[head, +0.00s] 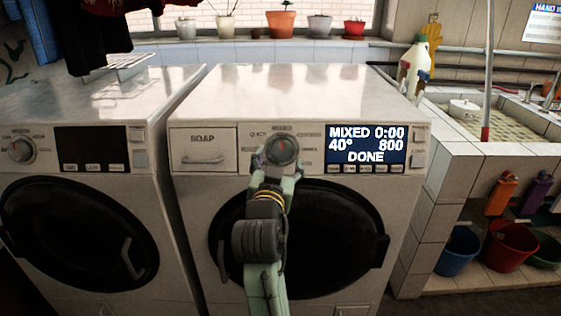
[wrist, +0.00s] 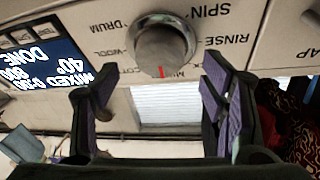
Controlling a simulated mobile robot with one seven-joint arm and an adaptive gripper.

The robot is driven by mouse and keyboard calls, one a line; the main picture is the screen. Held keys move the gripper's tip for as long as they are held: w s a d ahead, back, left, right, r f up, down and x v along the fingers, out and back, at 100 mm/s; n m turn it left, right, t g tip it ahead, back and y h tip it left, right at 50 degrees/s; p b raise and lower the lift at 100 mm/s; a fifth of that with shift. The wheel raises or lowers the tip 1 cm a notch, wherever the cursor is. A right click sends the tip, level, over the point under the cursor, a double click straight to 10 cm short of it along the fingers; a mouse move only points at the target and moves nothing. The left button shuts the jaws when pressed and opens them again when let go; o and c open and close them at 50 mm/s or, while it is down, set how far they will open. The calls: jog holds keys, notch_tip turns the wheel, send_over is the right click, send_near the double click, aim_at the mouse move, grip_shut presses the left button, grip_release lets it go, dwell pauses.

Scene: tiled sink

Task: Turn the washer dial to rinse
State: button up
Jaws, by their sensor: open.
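The washer dial (head: 282,149) is a round grey knob with a red mark, on the front panel of the right washer (head: 290,90). In the wrist view, which is upside down, the dial (wrist: 163,48) has its red mark at a partly hidden label beginning "MIX". The rinse label (wrist: 227,41) is right of the dial there, near "SPIN". The display (head: 366,144) reads MIXED 0:00, 40°, 800, DONE. My gripper (head: 281,170) is in front of the dial. In the wrist view my gripper (wrist: 162,88) is open, fingers apart, with nothing between the tips; the dial appears just beyond them.
A soap drawer (head: 203,150) is left of the dial. The right washer's dark round door (head: 335,240) is below, partly behind my arm. Another washer (head: 75,190) stands to the left. A tiled sink (head: 500,125) with buckets below is at the right.

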aim_at(281, 152)
jog(key=shift+w+d, duration=0.2)
jog(key=shift+w, duration=1.35)
jog(key=c, duration=1.1)
jog(key=shift+c, duration=0.2)
